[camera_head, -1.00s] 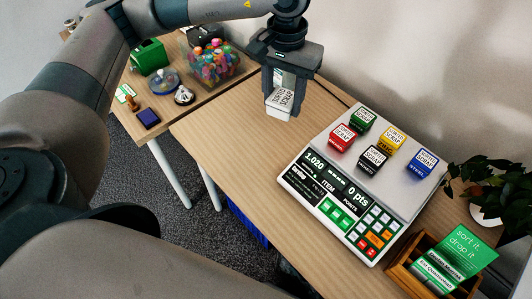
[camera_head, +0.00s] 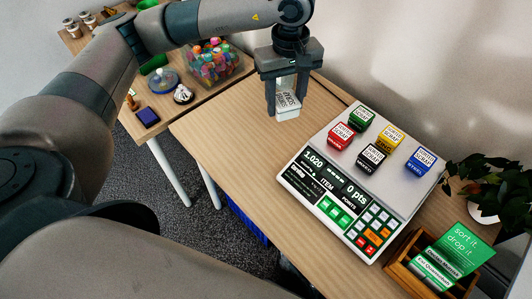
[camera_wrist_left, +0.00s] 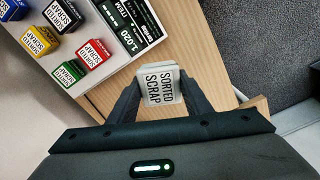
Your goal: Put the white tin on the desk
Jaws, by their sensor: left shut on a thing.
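The white tin (camera_head: 288,105) is a small box with a "SORTED SCRAP" label on top. My left gripper (camera_head: 286,107) is shut on it, with one finger on each side, above the desk (camera_head: 235,135). I cannot tell whether the tin touches the desk top. In the left wrist view the tin (camera_wrist_left: 160,85) sits between the fingertips, label facing the camera.
A white scale (camera_head: 322,185) carries several coloured tins, right of the gripper. A wooden card box (camera_head: 408,270) and a plant (camera_head: 495,185) are at the right. A second table (camera_head: 150,112) holds a candy jar (camera_head: 212,65). Bare desk surrounds the tin.

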